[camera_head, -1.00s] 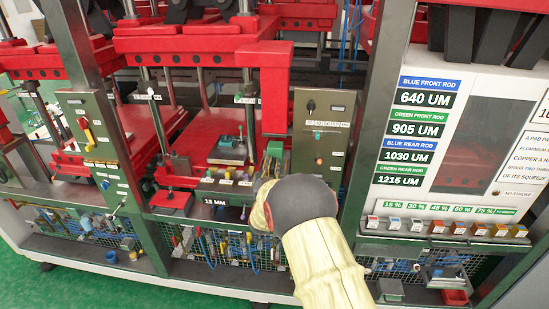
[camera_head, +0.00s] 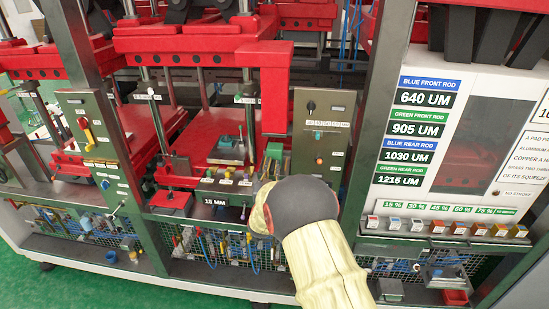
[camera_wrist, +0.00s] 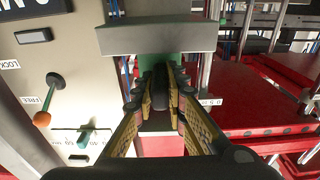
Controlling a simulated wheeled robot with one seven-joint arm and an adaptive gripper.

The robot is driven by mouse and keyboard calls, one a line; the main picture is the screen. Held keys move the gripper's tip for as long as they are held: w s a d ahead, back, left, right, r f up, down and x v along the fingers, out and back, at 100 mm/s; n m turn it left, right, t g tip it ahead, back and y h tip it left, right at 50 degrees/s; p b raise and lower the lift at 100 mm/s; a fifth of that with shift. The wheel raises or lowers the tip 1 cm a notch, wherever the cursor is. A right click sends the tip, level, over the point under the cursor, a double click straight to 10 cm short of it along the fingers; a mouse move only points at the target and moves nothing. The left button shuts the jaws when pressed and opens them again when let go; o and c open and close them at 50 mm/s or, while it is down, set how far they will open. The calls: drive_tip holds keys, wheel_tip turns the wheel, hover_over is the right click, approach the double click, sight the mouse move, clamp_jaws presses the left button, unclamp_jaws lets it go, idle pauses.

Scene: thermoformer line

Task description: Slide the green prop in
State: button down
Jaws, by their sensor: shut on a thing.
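In the wrist view the green prop (camera_wrist: 160,57) shows as a green strip beyond my fingertips, under a grey block. My gripper (camera_wrist: 163,88) points at it, its two ridged fingers closed around a dark bar-shaped part between them. The bar seems to belong to the prop, but the join is hidden. In the head view a green piece (camera_head: 274,151) stands at the right end of the press bed, just above my wrist. My fingers are mostly hidden there behind my dark wrist. How deep the prop sits is not clear.
The grey block (camera_wrist: 157,35) hangs close above my fingers. A control panel (camera_wrist: 50,75) with an orange-tipped lever is close on the left, and red press plates (camera_wrist: 265,100) are on the right. The head view shows a readout board (camera_head: 420,130) right of the post.

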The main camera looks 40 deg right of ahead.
sight(272, 173)
drive_tip(key=shift+v, duration=1.65)
drive_tip(key=shift+r, duration=0.15)
drive_tip(key=c, duration=1.8)
unclamp_jaws()
drive_tip(key=shift+o, duration=0.4)
drive_tip(key=shift+f, duration=0.25)
drive_tip(key=r+v, duration=0.1)
drive_tip(key=v, duration=1.1)
drive_tip(key=shift+f, duration=0.25)
